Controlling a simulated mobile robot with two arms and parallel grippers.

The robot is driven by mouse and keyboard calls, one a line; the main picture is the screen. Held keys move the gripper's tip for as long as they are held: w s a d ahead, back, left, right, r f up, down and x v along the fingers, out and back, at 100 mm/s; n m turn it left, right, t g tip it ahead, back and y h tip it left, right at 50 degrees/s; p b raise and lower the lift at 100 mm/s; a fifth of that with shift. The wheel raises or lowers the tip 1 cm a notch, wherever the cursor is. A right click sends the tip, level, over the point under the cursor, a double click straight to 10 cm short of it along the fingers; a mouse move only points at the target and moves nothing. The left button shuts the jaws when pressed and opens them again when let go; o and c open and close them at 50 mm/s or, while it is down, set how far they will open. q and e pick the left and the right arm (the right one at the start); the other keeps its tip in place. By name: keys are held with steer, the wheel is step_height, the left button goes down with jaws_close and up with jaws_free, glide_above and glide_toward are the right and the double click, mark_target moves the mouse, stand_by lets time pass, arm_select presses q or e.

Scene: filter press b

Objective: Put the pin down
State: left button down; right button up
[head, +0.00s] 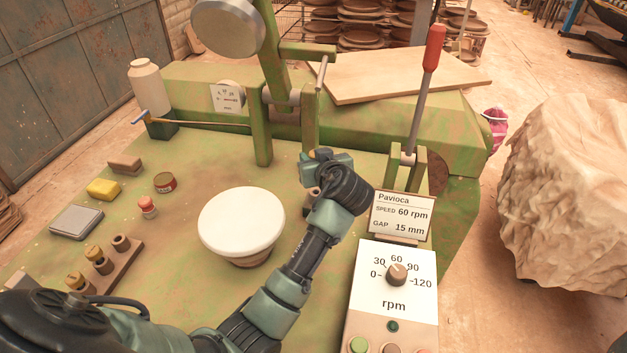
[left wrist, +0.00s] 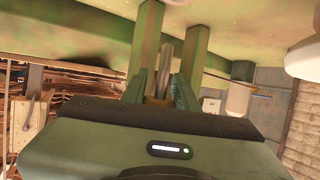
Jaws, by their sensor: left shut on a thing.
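My left gripper (head: 318,165) is over the green machine bed, in front of the upright frame. In the left wrist view its two fingers (left wrist: 161,92) are closed around a grey metal pin (left wrist: 165,62), which points away from the palm. A brass-coloured part (left wrist: 157,101) shows at the pin's near end, between the fingers. In the head view the held pin is mostly hidden by the gripper and wrist, and I cannot tell whether its tip touches anything. My right gripper is not in view.
A round white-topped stand (head: 241,220) is left of my forearm. A wooden rack (head: 118,262) holds several small pegs. A red-handled lever (head: 425,90), a sign (head: 401,215) and an rpm dial panel (head: 393,290) stand right. A board (head: 400,80) lies behind.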

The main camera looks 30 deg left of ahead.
arm_select(q)
step_height(320, 180, down, 8)
steer(key=shift+r, duration=0.2)
steer(key=shift+f, duration=0.1)
steer(key=c, duration=1.1)
jaws_free()
steer(key=b+v, duration=0.1)
steer(key=v, duration=0.6)
steer(key=shift+s+d+r, duration=0.15)
steer(key=shift+s+r, duration=0.05)
steer(key=shift+r, duration=0.05)
